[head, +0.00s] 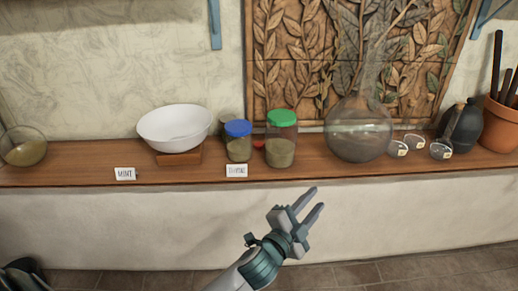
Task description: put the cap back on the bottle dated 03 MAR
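No date reading 03 MAR is legible. Several small clear glass vessels, (397,149) (440,150) among them, stand on the shelf at the right with pale tags too small to read. A dark rounded bottle (462,128) stands beside them. A small red thing (259,144), perhaps a cap, lies partly hidden between the blue-lidded jar (239,147) and the green-lidded jar (281,150).
The wooden shelf (70,165) also holds a white bowl (175,128) on a wooden block, a large round flask (360,133), a glass bowl (23,150) and a terracotta pot (500,123). Cards (125,174) (236,171) stand at the front edge. Bare shelf lies left of the white bowl.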

